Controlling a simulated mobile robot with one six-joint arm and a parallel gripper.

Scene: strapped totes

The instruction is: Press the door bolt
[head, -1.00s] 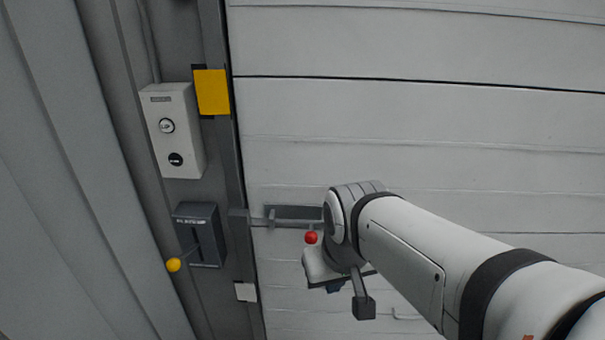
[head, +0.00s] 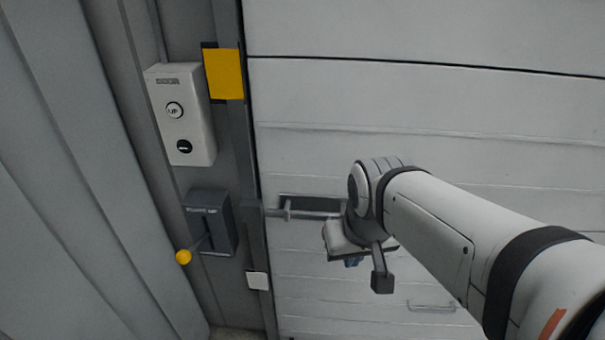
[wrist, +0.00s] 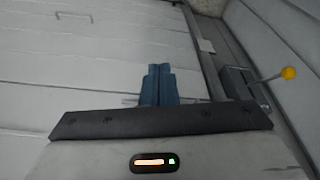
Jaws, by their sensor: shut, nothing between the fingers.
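The door bolt (head: 308,214) is a grey horizontal bar below a dark recess on the white slatted door (head: 420,110). Its left end meets the door frame. Its right part is hidden behind my arm, and no red knob shows. My gripper (head: 352,263) hangs below the wrist, just under the bolt's right part in the head view. In the wrist view my gripper (wrist: 158,72) has its blue fingers together with nothing between them. A thin bit of grey bar (wrist: 131,101) shows beside the fingers. I cannot tell whether they touch the bolt.
Left of the door stand a white two-button box (head: 182,115), a yellow plate (head: 225,75) and a dark lever box (head: 211,222) with a yellow knob (head: 183,257). A small white plate (head: 258,281) is below. A thin handle (head: 430,306) sits low on the door.

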